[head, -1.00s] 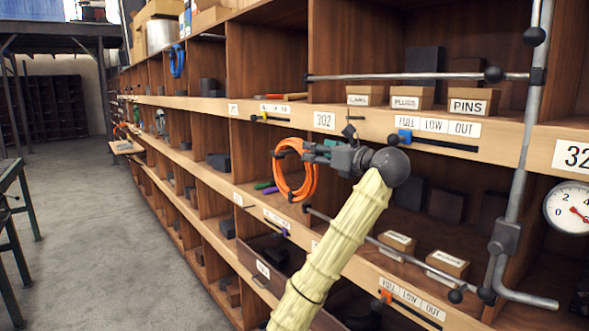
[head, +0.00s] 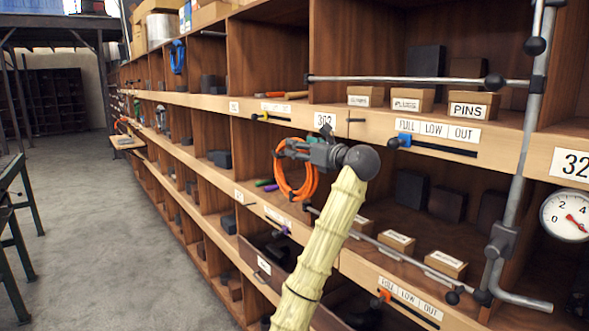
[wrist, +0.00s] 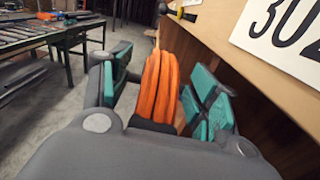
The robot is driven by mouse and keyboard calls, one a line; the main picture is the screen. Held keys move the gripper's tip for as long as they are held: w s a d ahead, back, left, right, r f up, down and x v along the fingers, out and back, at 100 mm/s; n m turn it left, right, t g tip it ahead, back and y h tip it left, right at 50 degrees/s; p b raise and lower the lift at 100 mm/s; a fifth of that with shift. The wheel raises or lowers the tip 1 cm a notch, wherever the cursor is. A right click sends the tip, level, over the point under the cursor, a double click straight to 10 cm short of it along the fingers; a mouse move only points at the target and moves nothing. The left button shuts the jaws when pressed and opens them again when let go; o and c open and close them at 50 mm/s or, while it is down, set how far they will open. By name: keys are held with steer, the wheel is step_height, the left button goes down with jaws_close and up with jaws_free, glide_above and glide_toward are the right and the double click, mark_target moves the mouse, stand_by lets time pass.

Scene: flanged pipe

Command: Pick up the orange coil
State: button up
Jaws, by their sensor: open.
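The orange coil (head: 308,182) hangs upright in front of a shelf opening in the head view. My gripper (head: 283,150) is at its upper part and hides some of it. In the wrist view the coil (wrist: 157,85) stands between my two teal finger pads, with the gripper (wrist: 162,92) open around it. A gap shows between the coil and the left pad; the right pad is closer, and I cannot tell if it touches. What the coil hangs from is hidden.
The wooden shelf wall (head: 215,103) runs along the right. Purple and green handles (head: 268,186) lie behind the coil. A metal rail (head: 400,77) and a vertical pipe (head: 517,190) stand to the right. The grey floor aisle (head: 95,220) at left is clear.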

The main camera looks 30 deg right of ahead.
jaws_close()
steer(key=shift+r+b, duration=0.2)
steer(key=shift+b, duration=0.1)
steer(key=s+a+b, duration=0.1)
steer(key=a+b, duration=0.2)
steer(key=a, duration=1.5)
steer(key=shift+s+r+b, duration=0.2)
steer(key=shift+s+b, duration=0.05)
steer(key=shift+b, duration=0.05)
